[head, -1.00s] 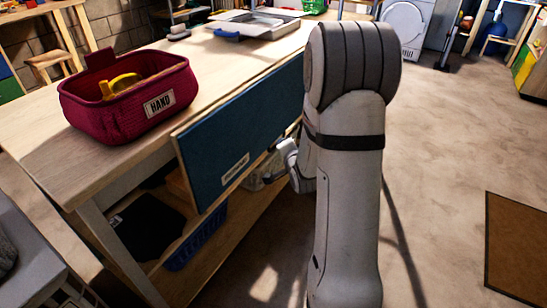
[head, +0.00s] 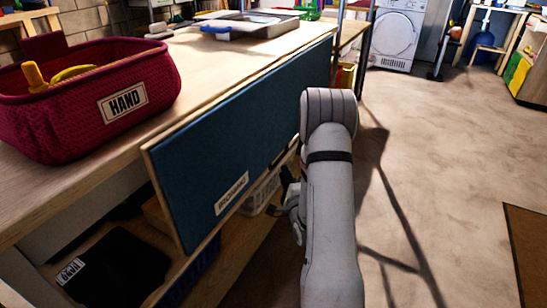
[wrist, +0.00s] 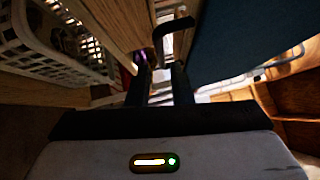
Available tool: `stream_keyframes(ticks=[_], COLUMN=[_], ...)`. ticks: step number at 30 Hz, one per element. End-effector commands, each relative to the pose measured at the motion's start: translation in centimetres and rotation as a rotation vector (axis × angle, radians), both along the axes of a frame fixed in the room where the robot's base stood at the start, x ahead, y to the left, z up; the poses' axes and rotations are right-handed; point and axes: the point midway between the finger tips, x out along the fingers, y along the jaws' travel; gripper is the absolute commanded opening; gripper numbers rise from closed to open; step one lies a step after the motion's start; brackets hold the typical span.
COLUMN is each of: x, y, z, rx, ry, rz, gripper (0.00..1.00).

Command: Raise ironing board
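The ironing board (head: 240,140) is a blue padded panel with a pale wooden rim and a small label. It hangs down along the front edge of the workbench (head: 190,58). My arm reaches down in front of its far half, and my gripper end is mostly hidden behind the arm in the head view. In the wrist view, my gripper (wrist: 161,82) shows two dark fingers with a gap between them. A dark bent bar (wrist: 174,26) stands just beyond the fingertips. The blue board (wrist: 235,40) also fills the upper right there. No contact is clear.
A red basket (head: 60,120) labelled HAND, with yellow items, stands on the bench. A tray (head: 248,26) lies farther back. A dark folded cloth (head: 115,265) is on the lower shelf. A white basket (wrist: 50,45) is close in the wrist view. Floor at right is open, with a brown mat (head: 530,240).

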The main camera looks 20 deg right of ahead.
Motion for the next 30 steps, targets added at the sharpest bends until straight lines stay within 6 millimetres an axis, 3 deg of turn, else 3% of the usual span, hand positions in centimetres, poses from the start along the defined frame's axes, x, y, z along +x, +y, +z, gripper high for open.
stream_keyframes(ticks=[13, 25, 30], x=[6.3, 7.1, 7.1], y=[-0.9, -1.0, -0.9], z=[0.8, 1.0, 1.0], rx=[-0.001, -0.001, -0.001], ry=[-0.002, 0.002, 0.002], rz=[0.0, -0.001, -0.001], gripper=[0.2, 0.19, 0.05])
